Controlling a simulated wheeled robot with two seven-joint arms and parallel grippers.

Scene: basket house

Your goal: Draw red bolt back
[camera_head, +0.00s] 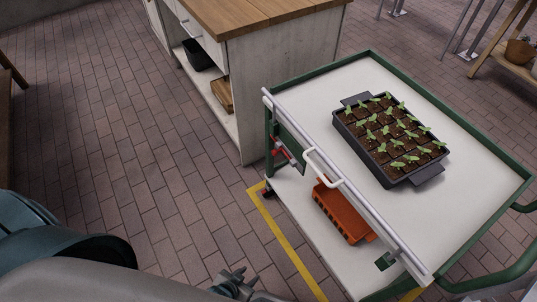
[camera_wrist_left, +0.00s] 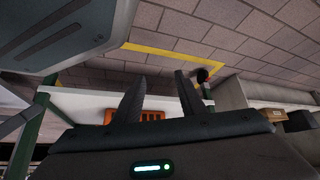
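The red bolt (camera_head: 280,150) is a small red piece on a dark plate at the near left corner of the green-framed cart (camera_head: 269,140). My left gripper (camera_head: 238,278) is low at the bottom of the head view, apart from the bolt and in front of the cart. In the left wrist view its two dark fingers (camera_wrist_left: 160,92) are spread with nothing between them. The bolt cannot be made out in the wrist view. My right gripper is not in view.
A black seedling tray (camera_head: 390,140) stands on the cart top, and an orange crate (camera_head: 343,212) is on the lower shelf. A white handle (camera_head: 322,167) sits on the cart's front rail. A wood-topped cabinet (camera_head: 240,70) stands behind.

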